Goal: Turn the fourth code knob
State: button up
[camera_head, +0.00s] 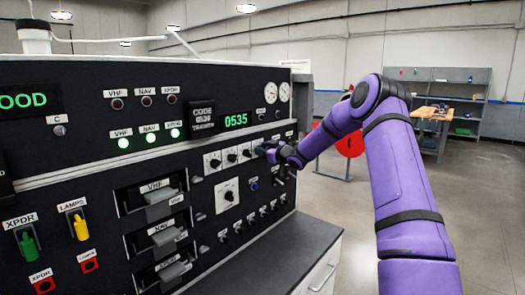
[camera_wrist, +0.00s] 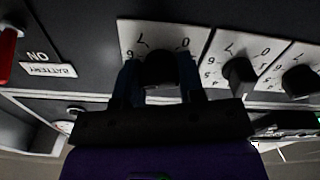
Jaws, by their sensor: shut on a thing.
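The fourth code knob (camera_wrist: 158,68) is a dark round knob on a white numbered plate (camera_wrist: 200,36). In the wrist view, which is upside down, it sits between the two fingers of my gripper (camera_wrist: 160,80), which are shut on it. In the head view my gripper (camera_head: 268,150) is at the right end of the row of code knobs and hides most of the fourth one. The other code knobs (camera_head: 230,156) stand in line to its left. The green code display (camera_head: 237,120) above reads 0535.
A code placard (camera_head: 202,114) is left of the display; its small digits are hard to read. A battery label (camera_wrist: 48,70) and red switch (camera_wrist: 8,50) are beside the gripped knob. Drawer-like handles (camera_head: 160,207) jut out lower left. Open floor (camera_head: 345,235) lies right.

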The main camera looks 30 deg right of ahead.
jog(key=m, duration=0.4)
jog(key=shift+d+f+m, duration=0.1)
jog(key=shift+m, duration=0.3)
dwell(0.4)
jog(key=o, duration=0.9)
jog(key=shift+o, duration=0.2)
jog(key=v, duration=1)
jog(key=shift+s, duration=0.4)
jog(key=shift+d, duration=0.1)
